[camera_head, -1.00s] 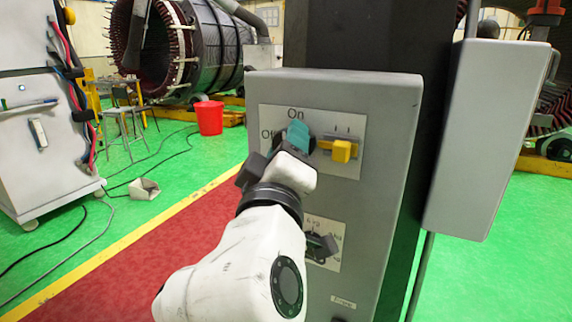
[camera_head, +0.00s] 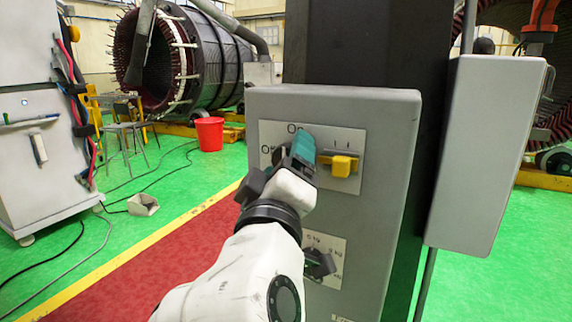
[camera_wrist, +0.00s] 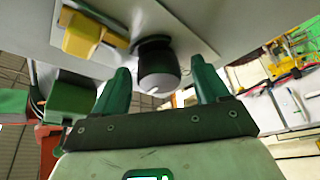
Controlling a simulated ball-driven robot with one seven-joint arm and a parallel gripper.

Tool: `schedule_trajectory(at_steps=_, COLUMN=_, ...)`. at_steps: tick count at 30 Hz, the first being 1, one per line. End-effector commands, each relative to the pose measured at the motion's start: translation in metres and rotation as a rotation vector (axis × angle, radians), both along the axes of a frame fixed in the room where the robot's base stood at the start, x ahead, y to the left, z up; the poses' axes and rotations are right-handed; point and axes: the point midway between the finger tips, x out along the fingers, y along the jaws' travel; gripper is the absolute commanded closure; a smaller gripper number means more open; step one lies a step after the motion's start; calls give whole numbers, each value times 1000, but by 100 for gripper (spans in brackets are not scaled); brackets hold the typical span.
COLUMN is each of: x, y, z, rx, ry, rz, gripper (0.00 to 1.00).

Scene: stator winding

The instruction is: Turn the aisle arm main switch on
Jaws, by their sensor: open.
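The grey switch box (camera_head: 391,125) stands upright in front of me in the head view. Its upper plate carries the labels On and Off, both partly covered by my gripper. In the wrist view the switch is a dark round knob (camera_wrist: 158,72) with a white mark, standing out from the plate. My gripper (camera_head: 301,150) is open, with its green fingers on either side of the knob. I cannot tell whether they touch it. In the head view my gripper hides the knob.
A yellow switch (camera_head: 344,166) sits right of the labels, close to my gripper; it also shows in the wrist view (camera_wrist: 84,38). Below is a dark rotary knob (camera_head: 319,263). A grey box (camera_head: 485,150) hangs at the right. A red bucket (camera_head: 209,134) stands behind.

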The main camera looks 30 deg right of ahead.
Motion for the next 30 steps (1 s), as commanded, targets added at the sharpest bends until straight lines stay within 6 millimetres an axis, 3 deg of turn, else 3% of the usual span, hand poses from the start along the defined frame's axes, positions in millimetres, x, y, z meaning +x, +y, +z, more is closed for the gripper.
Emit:
schedule_trajectory(at_steps=8, x=-8, y=7, z=-3, rx=0, ry=-1, rz=3, gripper=26)
schedule_trajectory(at_steps=21, x=-69, y=52, z=-22, rx=-1, ry=0, rz=3, gripper=26)
schedule_trajectory(at_steps=30, x=-85, y=62, z=-27, rx=0, ry=0, rz=0, gripper=26)
